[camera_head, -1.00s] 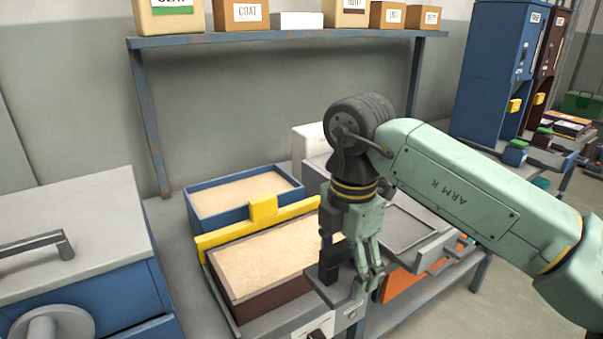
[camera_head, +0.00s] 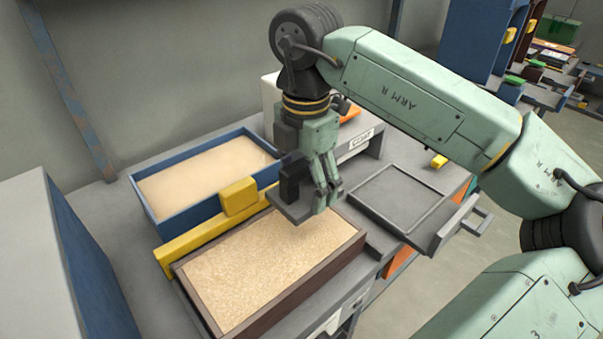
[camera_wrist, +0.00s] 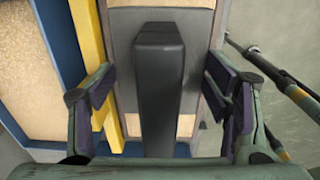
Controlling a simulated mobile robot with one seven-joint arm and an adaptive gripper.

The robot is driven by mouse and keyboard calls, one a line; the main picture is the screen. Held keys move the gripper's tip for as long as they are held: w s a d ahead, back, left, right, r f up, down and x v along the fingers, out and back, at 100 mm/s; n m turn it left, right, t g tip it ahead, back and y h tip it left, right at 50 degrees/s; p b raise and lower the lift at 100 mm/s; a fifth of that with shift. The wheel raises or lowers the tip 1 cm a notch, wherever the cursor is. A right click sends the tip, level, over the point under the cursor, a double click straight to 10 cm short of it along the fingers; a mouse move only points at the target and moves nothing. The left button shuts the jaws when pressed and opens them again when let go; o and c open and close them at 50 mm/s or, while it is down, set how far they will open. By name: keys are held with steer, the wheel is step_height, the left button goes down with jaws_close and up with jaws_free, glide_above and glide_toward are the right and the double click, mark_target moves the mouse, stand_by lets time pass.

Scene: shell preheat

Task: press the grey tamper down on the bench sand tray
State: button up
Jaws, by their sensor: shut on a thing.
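The grey tamper, a flat grey plate with a dark upright handle (camera_head: 291,179), hangs from my gripper (camera_head: 326,196). The plate looks raised above the sand, though the exact gap is hard to judge. The sand in this tray looks level. In the wrist view the handle (camera_wrist: 160,90) stands between the two fingers of my gripper (camera_wrist: 160,97), with the grey plate beyond it. The handle hides part of the plate and sand.
A blue tray of sand (camera_head: 144,194) stands behind the brown one, with a yellow bar (camera_head: 205,242) between them. A grey framed plate with a handle (camera_head: 396,197) lies to the right. A blue-sided cabinet (camera_head: 75,265) stands at the left.

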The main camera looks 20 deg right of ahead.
mark_target(304, 228)
steer(key=shift+f+b, duration=1.85)
steer(key=shift+f, duration=1.85)
steer(key=shift+f+b, duration=0.6)
steer(key=shift+b, duration=0.25)
steer(key=shift+r, duration=0.15)
steer(key=shift+r+p, duration=1.9)
steer(key=shift+r, duration=1.55)
